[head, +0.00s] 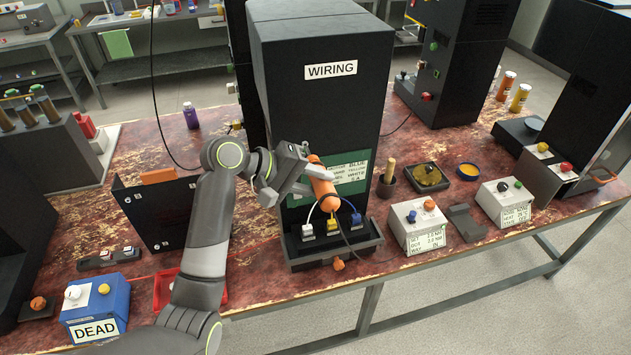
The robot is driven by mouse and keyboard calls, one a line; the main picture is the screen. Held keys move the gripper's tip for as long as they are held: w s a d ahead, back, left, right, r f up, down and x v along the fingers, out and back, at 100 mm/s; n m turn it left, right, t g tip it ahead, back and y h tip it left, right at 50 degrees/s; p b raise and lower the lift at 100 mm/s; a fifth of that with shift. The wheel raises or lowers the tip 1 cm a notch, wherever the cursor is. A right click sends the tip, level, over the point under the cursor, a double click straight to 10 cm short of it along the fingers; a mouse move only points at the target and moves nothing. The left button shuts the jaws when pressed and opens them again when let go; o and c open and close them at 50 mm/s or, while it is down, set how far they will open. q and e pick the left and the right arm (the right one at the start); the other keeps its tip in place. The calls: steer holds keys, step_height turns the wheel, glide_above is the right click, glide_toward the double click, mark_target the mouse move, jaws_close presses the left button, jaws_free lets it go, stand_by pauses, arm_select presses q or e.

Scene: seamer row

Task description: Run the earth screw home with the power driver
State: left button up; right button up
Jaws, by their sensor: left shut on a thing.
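My left gripper (305,172) is shut on the orange power driver (322,185), in front of the black cabinet labelled WIRING (318,85). The driver is tilted, with its lower end toward the terminals at the cabinet's foot. A white terminal (307,231), a yellow one (333,224) and a blue one (356,219) sit there with wires running up. A dark cord hangs from the driver past them. The earth screw cannot be made out; the driver's tip is too small to tell whether it touches anything. My right gripper is not in view.
An orange knob (338,264) sticks out at the cabinet's front. A white control box (418,226) stands to the right and a blue DEAD box (97,308) at the left front. A red tray (220,291) lies partly behind my arm. The worn red bench (270,285) has bare room in front.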

mark_target(322, 203)
arm_select(q)
steer(key=shift+w+r, duration=0.1)
steer(key=shift+r, duration=0.1)
steer(key=shift+s+d+f+p, duration=0.1)
steer(key=shift+s+d+p, duration=0.05)
steer(key=shift+s+p, duration=0.55)
steer(key=shift+s+d+p, duration=0.2)
steer(key=shift+s+p, duration=0.2)
steer(key=shift+s, duration=0.25)
steer(key=shift+s+d+p, duration=0.25)
steer(key=shift+s+p, duration=0.2)
steer(key=shift+s, duration=0.15)
steer(key=shift+s+d+p, duration=0.2)
steer(key=shift+s+p, duration=0.2)
steer(key=shift+s, duration=0.25)
steer(key=shift+s+d+f, duration=0.1)
steer(key=shift+s, duration=0.1)
steer(key=shift+f, duration=0.1)
